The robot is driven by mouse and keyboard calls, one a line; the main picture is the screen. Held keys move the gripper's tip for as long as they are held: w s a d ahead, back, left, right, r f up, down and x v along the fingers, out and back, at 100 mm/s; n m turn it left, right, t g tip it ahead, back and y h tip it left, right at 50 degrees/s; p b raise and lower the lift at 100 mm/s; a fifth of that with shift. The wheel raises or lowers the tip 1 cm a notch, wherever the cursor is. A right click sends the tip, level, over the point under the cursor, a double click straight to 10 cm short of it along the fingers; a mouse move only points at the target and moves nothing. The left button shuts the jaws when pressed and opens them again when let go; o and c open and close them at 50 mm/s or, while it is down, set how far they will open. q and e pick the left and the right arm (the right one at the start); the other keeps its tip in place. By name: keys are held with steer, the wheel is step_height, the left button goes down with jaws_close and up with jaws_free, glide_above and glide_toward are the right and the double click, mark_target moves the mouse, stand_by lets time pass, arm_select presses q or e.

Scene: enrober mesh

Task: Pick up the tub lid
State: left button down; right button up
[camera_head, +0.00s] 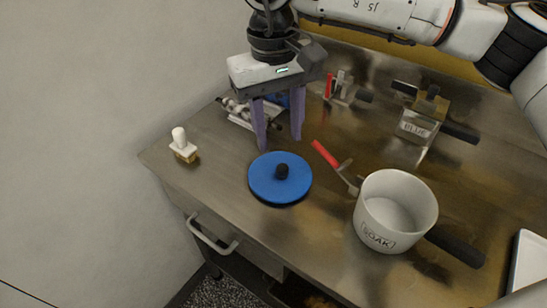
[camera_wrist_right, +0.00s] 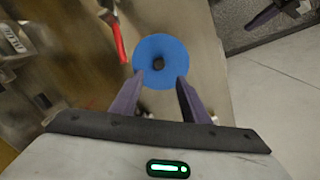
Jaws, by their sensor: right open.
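The tub lid (camera_head: 262,187) is a round blue disc with a black knob (camera_head: 282,171) at its middle. It lies on the steel table near the front left edge in the head view. My right gripper (camera_head: 281,145) is open, with two purple fingers pointing down above and just behind the lid. In the right wrist view the lid (camera_wrist_right: 173,48) shows beyond the fingertips (camera_wrist_right: 160,75), and nothing is between them. My left gripper is not in the head view.
A white-and-tan brush (camera_head: 183,148) stands left.

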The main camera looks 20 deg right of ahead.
mark_target(283, 167)
steer(key=shift+s+d+f, duration=0.1)
steer(key=shift+s+f, duration=0.15)
steer(key=shift+f, duration=0.35)
steer(key=shift+s+f, duration=0.2)
steer(key=shift+f, duration=0.75)
steer(key=f, duration=0.1)
steer(key=f+p, duration=0.1)
steer(key=f, duration=0.3)
steer(key=shift+w+d, duration=0.2)
steer(key=shift+d, duration=0.05)
steer(key=shift+f, duration=0.2)
jaws_close()
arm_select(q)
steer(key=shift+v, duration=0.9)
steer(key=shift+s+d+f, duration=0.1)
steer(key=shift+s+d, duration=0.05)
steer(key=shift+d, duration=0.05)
arm_select(e)
steer(key=shift+r, duration=0.1)
